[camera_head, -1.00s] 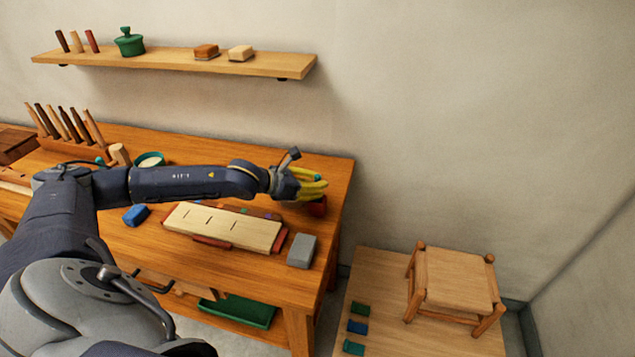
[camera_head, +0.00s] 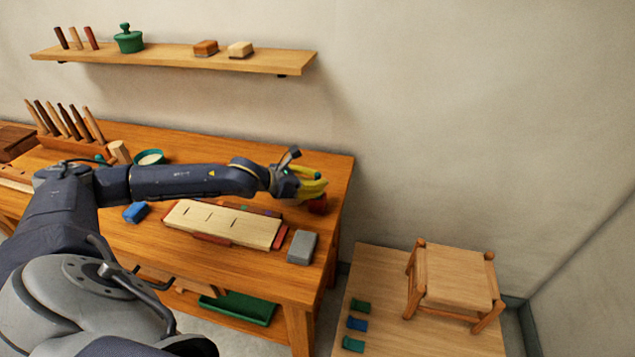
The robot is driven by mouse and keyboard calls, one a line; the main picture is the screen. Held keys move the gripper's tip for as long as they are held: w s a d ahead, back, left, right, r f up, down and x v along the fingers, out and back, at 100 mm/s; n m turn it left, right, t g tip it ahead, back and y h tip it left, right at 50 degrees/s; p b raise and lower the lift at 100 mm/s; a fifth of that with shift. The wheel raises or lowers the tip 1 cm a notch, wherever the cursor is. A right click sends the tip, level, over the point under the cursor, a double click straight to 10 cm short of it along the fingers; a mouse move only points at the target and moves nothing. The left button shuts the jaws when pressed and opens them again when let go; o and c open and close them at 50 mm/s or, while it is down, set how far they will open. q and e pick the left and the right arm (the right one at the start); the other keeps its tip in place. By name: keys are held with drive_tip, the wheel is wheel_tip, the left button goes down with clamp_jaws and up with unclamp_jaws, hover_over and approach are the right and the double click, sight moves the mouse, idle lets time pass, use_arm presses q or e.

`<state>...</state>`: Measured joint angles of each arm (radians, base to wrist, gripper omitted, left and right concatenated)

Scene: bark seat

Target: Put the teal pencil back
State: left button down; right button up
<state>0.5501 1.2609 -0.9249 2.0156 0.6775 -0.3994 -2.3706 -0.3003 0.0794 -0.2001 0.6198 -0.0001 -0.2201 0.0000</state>
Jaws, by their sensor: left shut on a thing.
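My right gripper is out of view.
A shelf (camera_head: 170,56) hangs above. A stool (camera_head: 455,278) stands at right.

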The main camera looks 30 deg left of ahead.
use_arm(q)
drive_tip(key=shift+f, duration=0.1)
drive_tip(key=c, duration=1.3)
unclamp_jaws()
drive_tip(key=shift+c, duration=0.2)
drive_tip(key=v, duration=1.1)
drive_tip(key=shift+s+a+r, duration=0.2)
drive_tip(key=shift+s, duration=0.1)
drive_tip(key=shift+s, duration=0.1)
